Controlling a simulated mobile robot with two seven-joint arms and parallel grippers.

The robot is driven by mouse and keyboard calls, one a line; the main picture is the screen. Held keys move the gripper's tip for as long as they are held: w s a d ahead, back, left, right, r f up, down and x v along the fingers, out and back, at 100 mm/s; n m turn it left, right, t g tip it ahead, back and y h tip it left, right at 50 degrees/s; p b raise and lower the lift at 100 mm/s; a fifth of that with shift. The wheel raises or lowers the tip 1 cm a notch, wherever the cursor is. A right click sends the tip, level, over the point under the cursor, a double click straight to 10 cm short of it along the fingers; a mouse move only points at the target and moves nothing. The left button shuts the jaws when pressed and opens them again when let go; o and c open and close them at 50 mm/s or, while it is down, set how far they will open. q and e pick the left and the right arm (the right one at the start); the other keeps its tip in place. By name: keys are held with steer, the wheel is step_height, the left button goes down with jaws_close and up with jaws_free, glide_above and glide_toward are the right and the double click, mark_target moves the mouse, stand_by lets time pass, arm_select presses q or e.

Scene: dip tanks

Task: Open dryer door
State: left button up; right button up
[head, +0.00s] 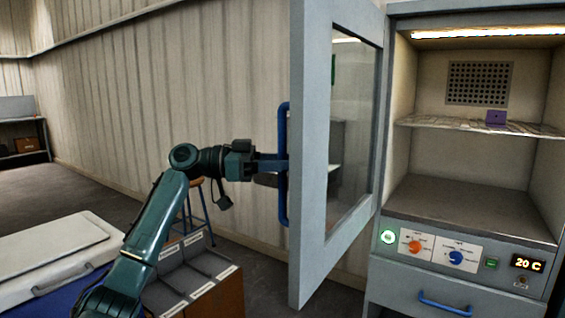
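The dryer (478,196) stands at the right, with its front opening uncovered. Its door (310,160), a grey frame around a glass pane, stands swung wide open on the left side of the dryer. A blue vertical handle (283,208) is on the door's outer face. My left gripper (275,167) is at the middle of this handle, its fingers around the bar and apparently closed on it. The far finger is partly hidden. My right gripper is not in view.
A purple piece (496,118) sits on the dryer's wire shelf (440,124). A control panel and a drawer with a blue handle (445,304) are below. A labelled box (220,300), a stool and a white lidded tank (50,252) stand at the lower left.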

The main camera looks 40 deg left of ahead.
arm_select(q)
steer(key=b+v, duration=0.2)
steer(key=v, duration=1.1)
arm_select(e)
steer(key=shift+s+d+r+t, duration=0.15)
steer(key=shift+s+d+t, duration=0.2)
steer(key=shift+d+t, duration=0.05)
